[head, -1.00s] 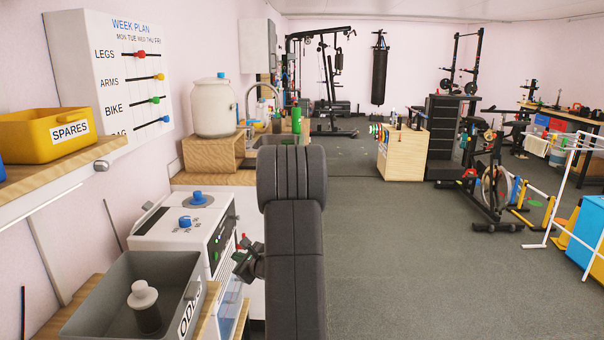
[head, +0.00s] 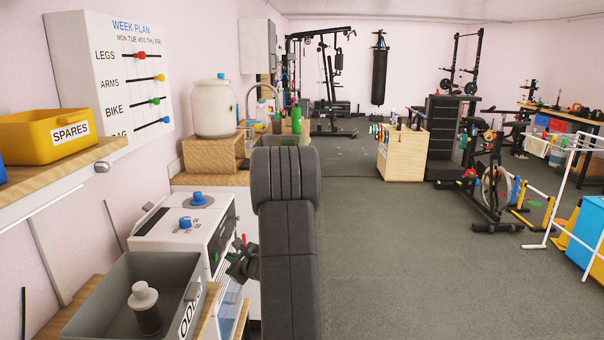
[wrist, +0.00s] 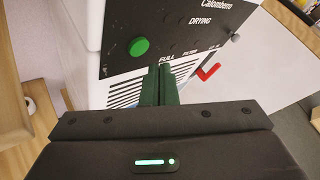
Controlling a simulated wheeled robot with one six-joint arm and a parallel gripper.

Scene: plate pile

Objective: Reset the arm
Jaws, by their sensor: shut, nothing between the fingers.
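My gripper (head: 238,262) shows in the head view at the left of my dark arm, partly hidden by it, in front of the white appliance (head: 165,228). In the wrist view my gripper (wrist: 160,72) has its two dark green fingers together with nothing between them. They point at the appliance's dark panel (wrist: 172,32), which reads "Calomberro" and "DRYING". A green button (wrist: 139,47) is left of the fingertips and a red lever (wrist: 208,72) is right of them. I cannot tell whether the fingertips touch the appliance.
A grey bin (head: 95,285) with a pale-topped grey object stands close left of my gripper. A wooden box (head: 213,153) carries a white jar (head: 214,108). A yellow SPARES bin (head: 45,137) sits on a shelf. The grey floor (head: 390,260) to the right is open.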

